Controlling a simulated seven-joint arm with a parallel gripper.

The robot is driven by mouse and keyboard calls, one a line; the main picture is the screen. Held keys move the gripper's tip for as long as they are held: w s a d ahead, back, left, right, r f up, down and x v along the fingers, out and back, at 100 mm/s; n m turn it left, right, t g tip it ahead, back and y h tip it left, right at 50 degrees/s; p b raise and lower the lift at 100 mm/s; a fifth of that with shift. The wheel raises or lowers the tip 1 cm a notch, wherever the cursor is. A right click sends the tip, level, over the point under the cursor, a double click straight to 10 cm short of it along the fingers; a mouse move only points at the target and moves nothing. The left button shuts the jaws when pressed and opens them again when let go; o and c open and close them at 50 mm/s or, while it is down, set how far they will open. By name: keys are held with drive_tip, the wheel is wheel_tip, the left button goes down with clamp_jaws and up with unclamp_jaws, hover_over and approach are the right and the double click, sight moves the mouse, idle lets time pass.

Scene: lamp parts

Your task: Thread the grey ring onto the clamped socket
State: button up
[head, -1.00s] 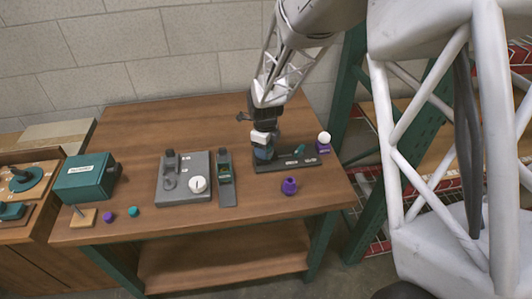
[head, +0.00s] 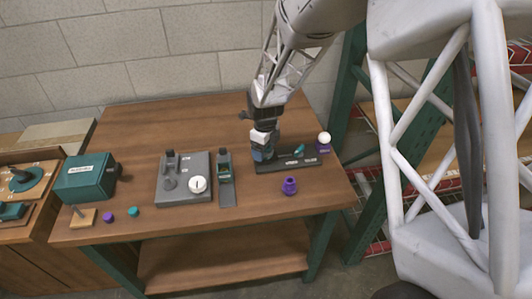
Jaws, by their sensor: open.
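My gripper (head: 263,148) is open and points down over the left end of a dark tray (head: 273,168) at the back right of the table. Whether anything sits between its fingers is hidden at this size. A grey plate (head: 198,158) stands left of it, with a dark upright post and a small grey round part (head: 169,184) at the post's foot. This may be the grey ring, but I cannot tell. A narrow dark fixture (head: 226,190) with a green part stands just right of the plate. Which part is the clamped socket is unclear.
A white round part (head: 198,184) sits on the grey plate. A purple part (head: 289,186) stands in front of the tray. A white ball on a purple base (head: 324,138) is at the back right. A teal box (head: 86,177) is at the left. The table's front middle is clear.

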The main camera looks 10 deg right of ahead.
drive_tip(key=shift+r, duration=0.1)
wheel_tip(320, 180, up, 8)
drive_tip(key=shift+f, duration=0.2)
idle(0.5)
idle(0.4)
drive_tip(key=s+d+r+n+t, duration=0.1)
drive_tip(key=s+d+r+n, duration=0.3)
drive_tip(key=s+r+n, duration=1.05)
drive_tip(key=s+d+r+n, duration=0.1)
drive_tip(key=s+n, duration=0.4)
drive_tip(key=s, duration=0.4)
drive_tip(key=s+d+r+n+t, duration=0.1)
drive_tip(key=s+r+n, duration=0.1)
drive_tip(key=s+n, duration=0.4)
drive_tip(key=s, duration=0.3)
drive_tip(key=shift+s+d+t, duration=0.2)
drive_tip(key=shift+s+t, duration=0.1)
drive_tip(key=shift+s, duration=0.1)
